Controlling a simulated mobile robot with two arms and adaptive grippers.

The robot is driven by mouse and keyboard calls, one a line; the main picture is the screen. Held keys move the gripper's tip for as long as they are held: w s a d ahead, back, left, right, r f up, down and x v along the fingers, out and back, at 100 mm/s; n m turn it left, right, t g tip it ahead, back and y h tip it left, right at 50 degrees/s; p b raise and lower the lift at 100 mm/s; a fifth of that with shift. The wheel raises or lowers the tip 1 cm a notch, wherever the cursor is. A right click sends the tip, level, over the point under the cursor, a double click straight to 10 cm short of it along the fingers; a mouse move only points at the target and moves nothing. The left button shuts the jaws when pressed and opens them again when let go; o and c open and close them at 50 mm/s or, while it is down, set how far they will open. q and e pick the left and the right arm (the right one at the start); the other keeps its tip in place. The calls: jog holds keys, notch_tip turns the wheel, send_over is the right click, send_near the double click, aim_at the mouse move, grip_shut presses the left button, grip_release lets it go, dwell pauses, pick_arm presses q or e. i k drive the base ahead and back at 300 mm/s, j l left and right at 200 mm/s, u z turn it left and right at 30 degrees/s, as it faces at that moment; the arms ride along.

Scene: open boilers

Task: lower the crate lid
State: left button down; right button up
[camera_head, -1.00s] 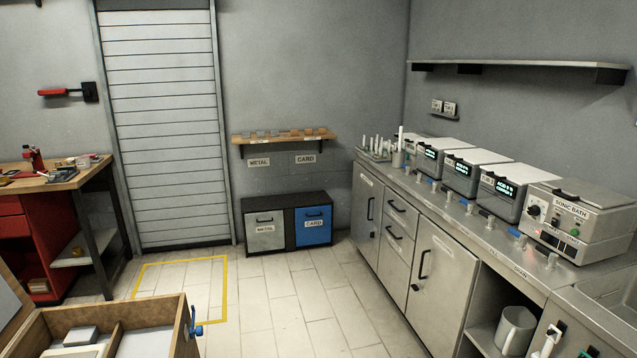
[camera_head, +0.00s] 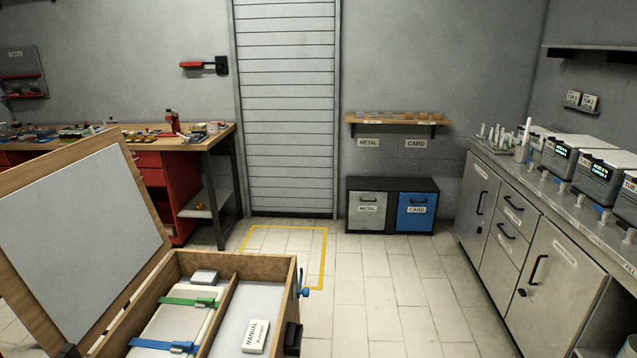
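The wooden crate (camera_head: 283,267) stands at the lower left of the head view, its lower part cut off by the frame edge. Its lid (camera_head: 85,240) is raised and leans back to the left, with a pale inner panel in a wooden frame. Inside, a divider splits the crate. The left part holds a pale item under a green strap (camera_head: 188,301) and a blue strap (camera_head: 160,346). The right part holds a small white block marked MANUAL (camera_head: 256,336). A blue latch-like piece (camera_head: 303,284) sits on the crate's right side. Neither gripper is in view.
A red workbench (camera_head: 150,160) with tools stands behind the crate. Metal and card bins (camera_head: 392,205) stand by the back wall. A counter with boilers (camera_head: 580,170) runs along the right. The tiled floor between crate and counter is clear, with a yellow marked square (camera_head: 284,252).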

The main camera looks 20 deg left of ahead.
aim_at(82, 230)
jog(key=k+j, duration=0.25)
jog(key=j, duration=0.35)
jog(key=k+j, duration=0.3)
jog(key=j, duration=0.3)
jog(key=k+j, duration=0.25)
jog(key=j, duration=0.35)
jog(key=k+j, duration=0.25)
jog(key=j, duration=0.35)
jog(key=k+j, duration=0.3)
jog(key=j, duration=0.35)
jog(key=k+j, duration=0.25)
jog(key=j, duration=0.35)
jog(key=k+j, duration=0.25)
jog(key=j, duration=0.35)
jog(key=k+j, duration=0.3)
jog(key=j, duration=0.3)
jog(key=i+l+u, duration=0.1)
jog(key=i+l, duration=0.7)
